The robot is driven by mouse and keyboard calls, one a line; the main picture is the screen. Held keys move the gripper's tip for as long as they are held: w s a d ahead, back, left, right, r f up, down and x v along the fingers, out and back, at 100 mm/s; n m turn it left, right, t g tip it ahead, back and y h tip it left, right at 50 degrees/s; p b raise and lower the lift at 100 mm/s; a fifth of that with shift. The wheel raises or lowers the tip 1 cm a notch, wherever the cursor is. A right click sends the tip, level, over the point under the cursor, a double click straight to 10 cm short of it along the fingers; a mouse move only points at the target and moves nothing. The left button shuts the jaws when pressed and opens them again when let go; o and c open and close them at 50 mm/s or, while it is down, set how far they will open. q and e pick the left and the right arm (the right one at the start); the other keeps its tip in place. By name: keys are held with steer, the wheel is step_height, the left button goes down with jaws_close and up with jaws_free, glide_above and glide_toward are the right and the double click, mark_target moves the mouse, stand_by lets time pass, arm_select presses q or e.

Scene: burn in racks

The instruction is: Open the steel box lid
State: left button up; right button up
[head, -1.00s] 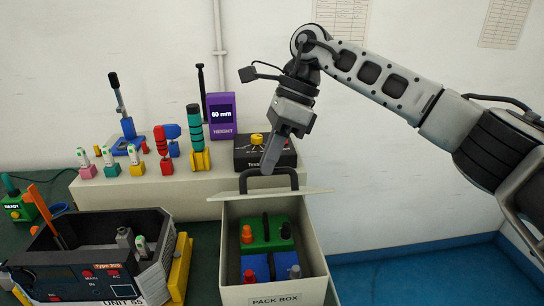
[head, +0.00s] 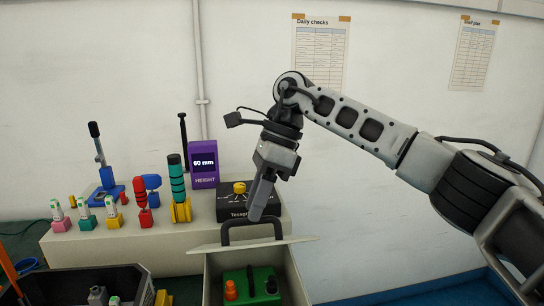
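The beige steel box (head: 296,278) is at the bottom centre, its front cut off by the picture's edge. Its lid (head: 292,241) shows nearly edge-on as a thin pale strip across the back of the opening, and the inside is visible. A black arched handle (head: 236,227) rises from the lid. My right gripper (head: 260,213) points down with its fingertips at the handle's top bar. The fingers overlap in this view, so I cannot tell whether they are shut on it. A green unit with an orange knob (head: 231,290) sits in the box. My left gripper is out of view.
A pale shelf (head: 140,249) behind the box holds a black device with a yellow knob (head: 240,188), a purple height display (head: 204,178) and several coloured tools. A dark open bin (head: 75,280) stands at lower left. The wall behind is close.

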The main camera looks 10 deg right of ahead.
steer(key=p+v, duration=0.2)
steer(key=v, duration=1.1)
steer(key=shift+r, duration=0.3)
steer(key=shift+d, duration=0.1)
